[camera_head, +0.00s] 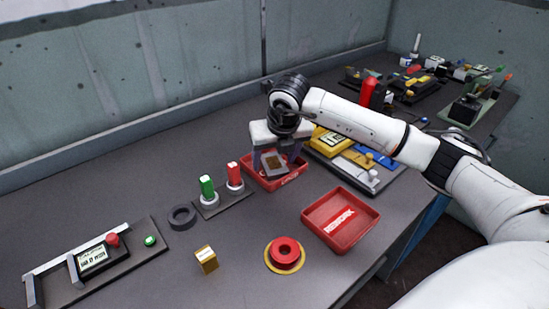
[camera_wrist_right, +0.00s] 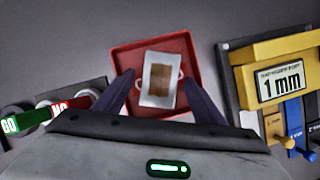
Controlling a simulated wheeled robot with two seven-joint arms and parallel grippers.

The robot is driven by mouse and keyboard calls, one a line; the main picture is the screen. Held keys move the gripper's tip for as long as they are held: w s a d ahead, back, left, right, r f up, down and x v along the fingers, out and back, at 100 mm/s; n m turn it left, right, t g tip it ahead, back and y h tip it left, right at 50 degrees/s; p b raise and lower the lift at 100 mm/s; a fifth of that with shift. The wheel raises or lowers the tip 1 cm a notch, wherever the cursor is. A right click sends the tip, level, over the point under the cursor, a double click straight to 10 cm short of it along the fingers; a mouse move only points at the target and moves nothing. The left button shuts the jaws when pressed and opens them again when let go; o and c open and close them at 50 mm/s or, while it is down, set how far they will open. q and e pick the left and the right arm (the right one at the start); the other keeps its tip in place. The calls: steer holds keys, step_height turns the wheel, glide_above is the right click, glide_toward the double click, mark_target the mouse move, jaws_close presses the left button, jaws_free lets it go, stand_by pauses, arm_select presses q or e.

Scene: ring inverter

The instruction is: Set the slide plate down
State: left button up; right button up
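The slide plate (camera_head: 273,163) is a small pale plate with a brown middle. In the right wrist view the slide plate (camera_wrist_right: 160,79) shows slightly turned over the floor of a red tray (camera_wrist_right: 122,62). My right gripper (camera_head: 277,160) is over that tray (camera_head: 290,181) in the head view. Its dark fingers (camera_wrist_right: 160,82) stand apart on either side of the plate, with visible gaps at both edges. Whether the plate rests flat on the tray floor is hard to tell. My left gripper is not in view.
A second red tray marked REWORK (camera_head: 341,219) stands nearer the front edge. Green and red GO/NO posts (camera_head: 221,189) stand left of the gripper. A yellow 1 mm gauge block (camera_head: 332,142) is close on the right. Bench space at front left is partly clear.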

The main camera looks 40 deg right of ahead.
steer(key=shift+r, duration=0.1)
steer(key=v, duration=1.2)
steer(key=shift+b, duration=0.45)
